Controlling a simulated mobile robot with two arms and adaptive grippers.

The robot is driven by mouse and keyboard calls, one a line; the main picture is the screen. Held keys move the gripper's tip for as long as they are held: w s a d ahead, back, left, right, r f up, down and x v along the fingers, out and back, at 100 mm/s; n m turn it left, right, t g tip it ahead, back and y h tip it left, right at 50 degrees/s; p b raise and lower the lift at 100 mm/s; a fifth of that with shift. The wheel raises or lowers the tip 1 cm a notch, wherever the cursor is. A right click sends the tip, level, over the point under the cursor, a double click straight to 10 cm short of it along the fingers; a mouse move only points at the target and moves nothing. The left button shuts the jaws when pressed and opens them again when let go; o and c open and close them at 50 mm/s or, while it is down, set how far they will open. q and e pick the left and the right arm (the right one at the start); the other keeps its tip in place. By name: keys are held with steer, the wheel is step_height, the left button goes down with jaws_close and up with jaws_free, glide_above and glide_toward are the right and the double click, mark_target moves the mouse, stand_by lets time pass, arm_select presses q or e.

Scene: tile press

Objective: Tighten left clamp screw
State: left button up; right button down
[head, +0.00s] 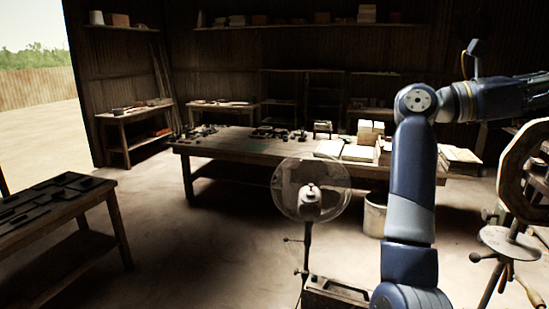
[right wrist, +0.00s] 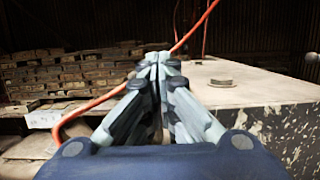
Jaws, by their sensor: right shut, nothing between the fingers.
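My right gripper (right wrist: 158,65) is shut and empty in the right wrist view. Its fingertips meet in front of the edge of a pale, worn block (right wrist: 265,85) with a flat round disc (right wrist: 221,83) on top. An orange cable (right wrist: 90,103) runs behind the fingers; I cannot tell if they touch it. I cannot make out the left clamp screw in either view. My left gripper is not in view.
Stacked tiles or bricks (right wrist: 60,72) stand at the left of the right wrist view. In the head view, a workbench (head: 235,147) stands behind a fan (head: 311,190). A dark table (head: 65,245) is at left, a round wooden frame (head: 512,180) at right.

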steer(key=w+a+p, duration=0.1)
steer(key=w+a, duration=0.1)
steer(key=a, duration=0.8)
stand_by(0.6)
